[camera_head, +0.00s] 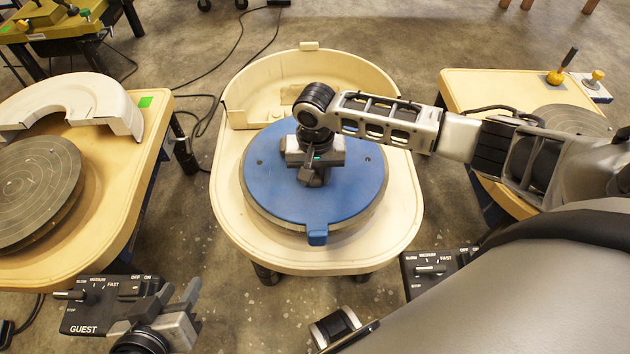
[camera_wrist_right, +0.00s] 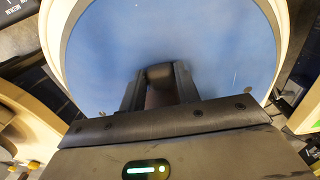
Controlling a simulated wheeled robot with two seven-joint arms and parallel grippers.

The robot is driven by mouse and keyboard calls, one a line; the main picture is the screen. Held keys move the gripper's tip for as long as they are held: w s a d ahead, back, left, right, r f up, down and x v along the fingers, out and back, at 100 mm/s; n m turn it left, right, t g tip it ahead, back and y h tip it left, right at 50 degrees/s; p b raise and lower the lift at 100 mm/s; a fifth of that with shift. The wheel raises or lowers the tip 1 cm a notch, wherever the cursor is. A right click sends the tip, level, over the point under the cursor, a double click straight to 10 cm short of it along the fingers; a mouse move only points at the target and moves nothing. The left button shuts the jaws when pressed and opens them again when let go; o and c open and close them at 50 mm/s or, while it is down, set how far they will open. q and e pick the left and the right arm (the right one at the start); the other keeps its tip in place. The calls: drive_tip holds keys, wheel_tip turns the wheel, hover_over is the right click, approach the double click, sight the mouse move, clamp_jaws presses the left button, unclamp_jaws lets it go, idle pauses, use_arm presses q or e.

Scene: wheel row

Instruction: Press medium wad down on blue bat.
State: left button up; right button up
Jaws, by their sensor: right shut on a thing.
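The blue bat (camera_head: 265,190) is a round blue disc on the wheel of the middle table, and it fills much of the right wrist view (camera_wrist_right: 215,50). My right gripper (camera_head: 312,178) points down over the middle of the bat. It is shut on a small brownish piece, seemingly the medium wad (camera_wrist_right: 160,97), which shows between the fingers in the right wrist view. I cannot tell whether the wad touches the bat. My left gripper (camera_head: 190,313) is at the lower left, off the bat, with its fingers apart and empty.
A cream splash pan (camera_head: 245,85) curves behind the bat. A wheel table with a grey wheel head (camera_head: 40,185) stands at the left, another wheel (camera_head: 570,122) at the right. Control boxes (camera_head: 85,310) sit in front. Bare floor lies between the tables.

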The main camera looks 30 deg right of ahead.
use_arm(q)
drive_tip(key=shift+r, duration=0.35)
use_arm(e)
drive_tip(key=shift+f, duration=0.1)
drive_tip(key=o, duration=1.1)
drive_tip(key=shift+o, duration=0.2)
drive_tip(key=shift+p, duration=0.35)
use_arm(q)
drive_tip(key=s+a+r+t+y+p, duration=0.1)
drive_tip(key=a+r+t+p, duration=0.1)
drive_tip(key=r+p, duration=0.3)
drive_tip(key=shift+a+r+n, duration=0.3)
drive_tip(key=shift+a+r, duration=0.2)
drive_tip(key=shift+r, duration=1.45)
use_arm(e)
wheel_tip(320, 180, up, 16)
drive_tip(key=shift+f, duration=0.1)
